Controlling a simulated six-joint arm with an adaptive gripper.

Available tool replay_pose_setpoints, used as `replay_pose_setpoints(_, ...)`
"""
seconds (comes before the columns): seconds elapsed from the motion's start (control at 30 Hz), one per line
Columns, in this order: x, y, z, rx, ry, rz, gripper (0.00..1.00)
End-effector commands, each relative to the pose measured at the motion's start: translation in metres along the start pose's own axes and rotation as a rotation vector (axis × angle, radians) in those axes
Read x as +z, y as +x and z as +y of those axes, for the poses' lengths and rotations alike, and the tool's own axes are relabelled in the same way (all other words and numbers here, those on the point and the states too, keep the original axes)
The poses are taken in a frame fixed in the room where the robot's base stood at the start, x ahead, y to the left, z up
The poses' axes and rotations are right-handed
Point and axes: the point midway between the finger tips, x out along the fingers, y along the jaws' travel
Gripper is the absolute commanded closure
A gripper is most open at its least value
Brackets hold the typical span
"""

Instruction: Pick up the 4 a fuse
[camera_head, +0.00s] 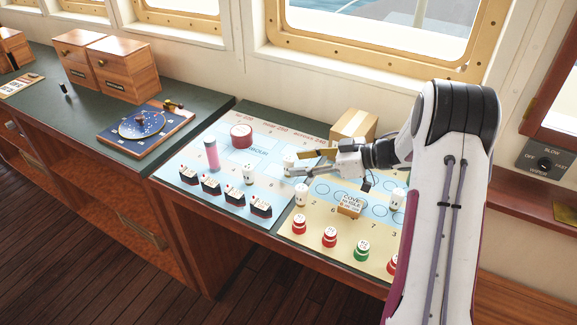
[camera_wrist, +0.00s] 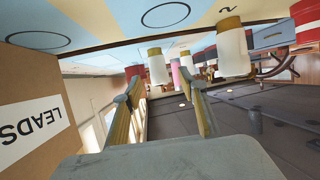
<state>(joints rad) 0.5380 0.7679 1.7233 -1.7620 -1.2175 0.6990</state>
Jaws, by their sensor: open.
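Several white, fuse-like cylinders stand upright on the printed sheet. In the head view one (camera_head: 249,174) is left of my gripper, another (camera_head: 289,160) is at its fingertips, one (camera_head: 301,195) is nearer the front edge, and one (camera_head: 397,198) is beside my arm. I cannot read which is the 4 A fuse. My gripper (camera_head: 303,163) is open, reaching left over the sheet. In the upside-down wrist view, my gripper (camera_wrist: 161,78) has one white cylinder (camera_wrist: 157,68) with a gold end showing between its fingers, apparently farther off; a larger one (camera_wrist: 233,52) is right.
A cardboard box (camera_head: 353,126) stands behind my gripper; its LEADS label shows in the wrist view (camera_wrist: 32,118). A small labelled block (camera_head: 350,206) stands near the front.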

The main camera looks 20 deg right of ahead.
Motion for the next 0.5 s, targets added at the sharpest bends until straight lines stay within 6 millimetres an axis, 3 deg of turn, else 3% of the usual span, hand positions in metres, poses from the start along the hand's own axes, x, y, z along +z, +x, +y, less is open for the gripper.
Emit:
replay_pose_setpoints(0.3, -0.005, 0.034, 0.002, -0.002, 0.000, 0.000, 0.58)
replay_pose_setpoints(0.5, -0.006, 0.045, 0.002, -0.001, 0.000, 0.001, 0.58)
